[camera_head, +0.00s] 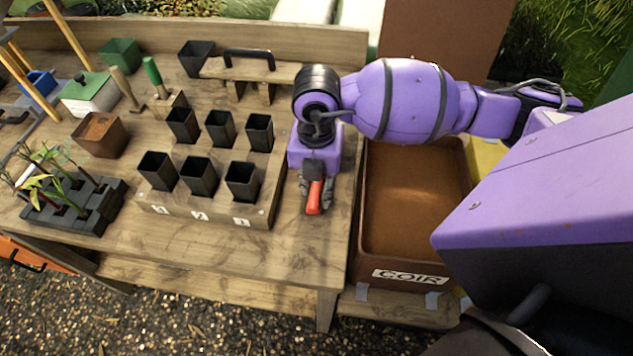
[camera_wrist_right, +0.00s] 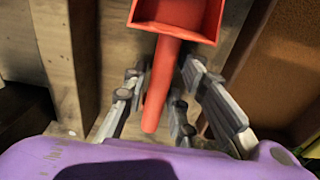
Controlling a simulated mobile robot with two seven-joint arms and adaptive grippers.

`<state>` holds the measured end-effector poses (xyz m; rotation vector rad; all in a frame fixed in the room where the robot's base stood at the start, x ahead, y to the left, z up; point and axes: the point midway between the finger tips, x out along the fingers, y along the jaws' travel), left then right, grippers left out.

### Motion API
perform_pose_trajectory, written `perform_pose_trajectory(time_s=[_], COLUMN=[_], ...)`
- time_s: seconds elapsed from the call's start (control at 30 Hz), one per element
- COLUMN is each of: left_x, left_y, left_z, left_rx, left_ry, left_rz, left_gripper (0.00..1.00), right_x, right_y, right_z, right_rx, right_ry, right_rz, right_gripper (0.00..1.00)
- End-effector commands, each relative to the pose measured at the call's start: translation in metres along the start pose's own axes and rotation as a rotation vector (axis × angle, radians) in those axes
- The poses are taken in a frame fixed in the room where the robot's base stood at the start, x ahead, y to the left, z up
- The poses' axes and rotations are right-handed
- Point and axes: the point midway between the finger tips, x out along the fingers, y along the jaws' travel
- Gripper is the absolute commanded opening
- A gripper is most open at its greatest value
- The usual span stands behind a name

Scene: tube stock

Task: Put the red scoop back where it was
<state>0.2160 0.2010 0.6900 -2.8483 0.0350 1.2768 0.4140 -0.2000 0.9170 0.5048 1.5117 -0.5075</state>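The red scoop (camera_wrist_right: 178,15) is below my right wrist, its pan away from me and its handle toward me. In the head view only its handle (camera_head: 314,197) shows; my right gripper hides the rest. My right gripper (camera_wrist_right: 162,80) points down over the bench, between the pot rack and the coir bin. Its fingers stand on both sides of the handle, with a small gap visible on the left, so it looks open around it. Whether the scoop rests on the bench is hard to tell. My left gripper is not in view.
A wooden rack (camera_head: 208,213) with several black pots stands left of my gripper. The brown coir bin (camera_head: 368,262) is to the right. Behind are a wooden stand with a black handle (camera_head: 250,57) and a block with a green-handled tool (camera_head: 154,75). Bare bench (camera_head: 300,250) lies in front.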

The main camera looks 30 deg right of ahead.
Motion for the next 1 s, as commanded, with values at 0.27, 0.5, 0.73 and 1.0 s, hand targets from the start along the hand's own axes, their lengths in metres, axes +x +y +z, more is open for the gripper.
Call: perform_pose_trajectory(time_s=[0.27, 0.5, 0.73, 1.0], left_x=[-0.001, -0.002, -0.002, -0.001], left_y=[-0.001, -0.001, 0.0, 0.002], left_z=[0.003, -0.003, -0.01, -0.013], left_rx=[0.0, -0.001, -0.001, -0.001], left_ry=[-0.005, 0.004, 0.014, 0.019], left_rz=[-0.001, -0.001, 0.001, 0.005], left_gripper=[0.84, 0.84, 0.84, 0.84], right_x=[-0.001, -0.021, -0.072, -0.115], right_y=[0.0, 0.001, 0.001, 0.001], right_z=[0.0, 0.001, 0.001, 0.001], right_rx=[0.0, 0.001, -0.001, 0.0], right_ry=[0.0, -0.004, -0.006, -0.002], right_rz=[0.0, 0.003, 0.004, 0.002], right_gripper=[0.33, 0.33, 0.33, 0.33])
